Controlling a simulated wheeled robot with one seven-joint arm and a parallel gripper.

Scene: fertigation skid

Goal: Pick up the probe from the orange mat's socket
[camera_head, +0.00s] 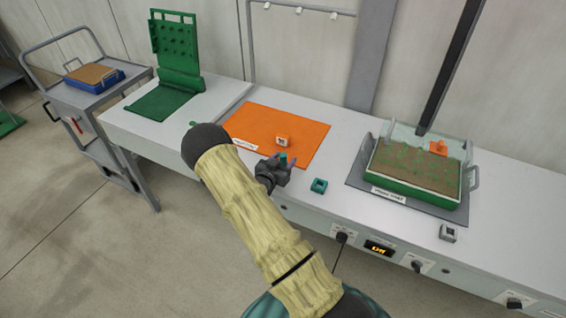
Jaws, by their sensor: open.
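The orange mat (296,124) lies on the long grey-white bench. A small orange-and-white block (283,138), which looks like the mat's socket, sits on its front part. I cannot make out a probe in it for certain at this size. My gripper (285,161) is open just in front of this block, over the front edge of the mat. A small teal piece (283,157) shows between or just behind the fingers. I cannot tell whether it belongs to the probe or touches the fingers.
A teal block (319,186) stands right of my gripper. A green-rimmed soil tray (416,198) stands further right, with an orange block (438,147) at its back and a grey block (448,233) in front. A green pegboard stand (177,50) is at left.

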